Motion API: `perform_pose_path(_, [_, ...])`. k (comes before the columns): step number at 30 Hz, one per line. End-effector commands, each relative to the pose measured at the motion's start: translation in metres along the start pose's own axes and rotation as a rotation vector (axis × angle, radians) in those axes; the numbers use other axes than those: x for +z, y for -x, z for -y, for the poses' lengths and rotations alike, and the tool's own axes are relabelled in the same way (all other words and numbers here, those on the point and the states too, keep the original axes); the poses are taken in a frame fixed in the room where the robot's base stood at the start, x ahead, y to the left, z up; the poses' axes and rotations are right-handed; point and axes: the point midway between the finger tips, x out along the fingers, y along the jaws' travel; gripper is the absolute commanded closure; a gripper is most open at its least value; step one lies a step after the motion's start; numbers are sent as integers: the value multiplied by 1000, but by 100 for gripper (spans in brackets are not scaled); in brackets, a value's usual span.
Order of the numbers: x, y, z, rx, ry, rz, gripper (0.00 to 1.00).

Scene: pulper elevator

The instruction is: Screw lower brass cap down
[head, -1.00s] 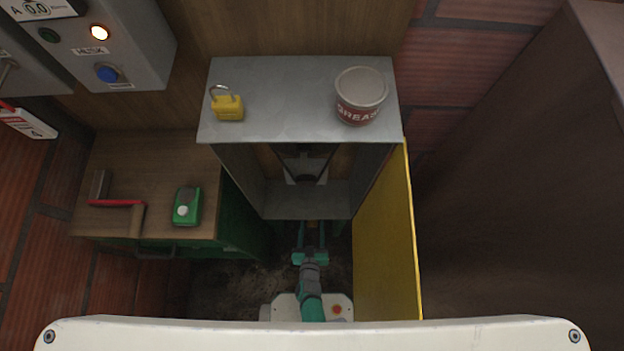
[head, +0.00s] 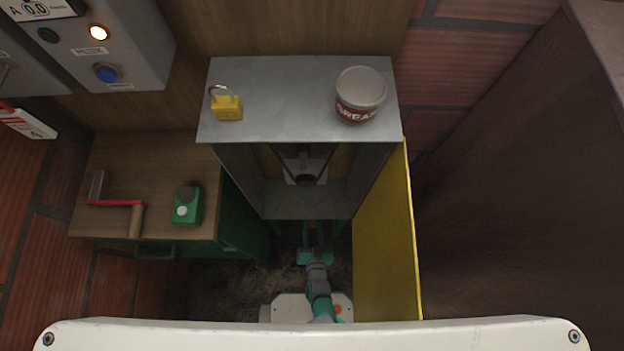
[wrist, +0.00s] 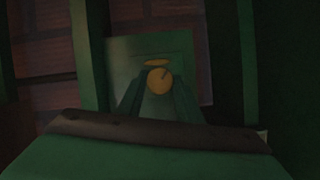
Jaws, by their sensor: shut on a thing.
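The lower brass cap (wrist: 159,81) is a round, yellow disc with a dark mark near its upper right edge, in the middle of the dim wrist view. A thinner brass piece (wrist: 158,62) shows just above it, in front of a green plate (wrist: 120,52). My gripper (wrist: 158,88) has its two fingers on either side of the lower cap and is shut on it. In the head view my gripper (head: 314,236) reaches in below the grey cabinet. The caps are hidden there. How far the cap is screwed down I cannot tell.
The grey cabinet (head: 300,100) stands above my gripper, with a yellow padlock (head: 227,107) and a grease tub (head: 360,95) on top. Its yellow door (head: 385,240) hangs open on the right. A wooden bench (head: 150,170) is on the left.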

Motion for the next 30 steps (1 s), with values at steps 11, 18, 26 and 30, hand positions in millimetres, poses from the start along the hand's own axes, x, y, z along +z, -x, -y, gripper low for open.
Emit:
perform_pose_path(11, [1,2,-2,-39,-94,3,90])
perform_pose_path(18, [1,2,-2,-39,-93,4,63])
perform_pose_path(26, [1,1,-1,-39,-92,3,49])
perform_pose_path(30, [1,3,-1,-39,-92,3,49])
